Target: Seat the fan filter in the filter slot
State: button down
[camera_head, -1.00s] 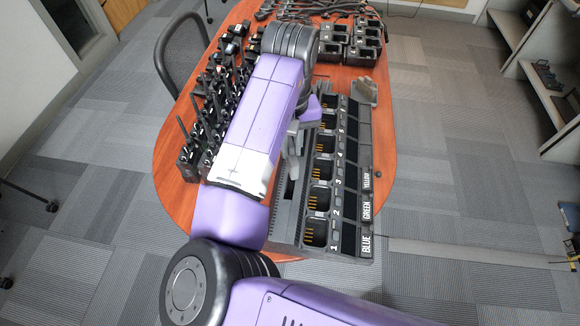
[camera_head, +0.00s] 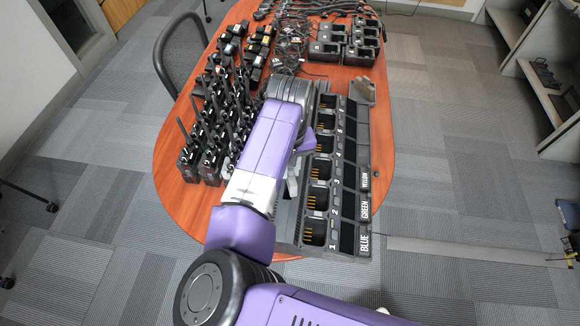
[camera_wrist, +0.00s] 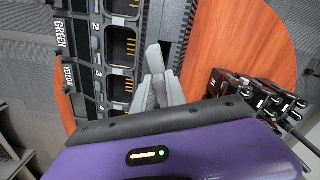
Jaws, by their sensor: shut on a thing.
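The dark multi-bay charger (camera_head: 364,207), with numbered bays and BLUE, GREEN and YELLOW labels, lies along the right of the table; it also shows in the wrist view (camera_wrist: 97,60). Its ribbed left side (camera_head: 288,222) is partly covered by my arm. My gripper (camera_wrist: 153,75) has its grey fingers close together at that ribbed side, beside the bays. In the head view my gripper (camera_head: 292,182) is mostly hidden by my forearm. The fan filter cannot be clearly told apart from the grey fingers, and the filter slot is hidden or not distinct.
Several black radios (camera_head: 213,130) with upright antennas stand left of my arm, also in the wrist view (camera_wrist: 250,92). Smaller chargers (camera_head: 345,45) and tangled cables (camera_head: 288,50) lie at the far end. Bare wooden tabletop (camera_head: 172,150) shows along the left edge.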

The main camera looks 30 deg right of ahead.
jog(key=shift+f, duration=0.4)
jog(key=c, duration=1.4)
grip_release()
jog(key=shift+o, duration=0.2)
jog(key=shift+r, duration=0.15)
notch_tip(320, 180, up, 13)
jog(key=b, duration=0.2)
jog(key=shift+f, duration=0.2)
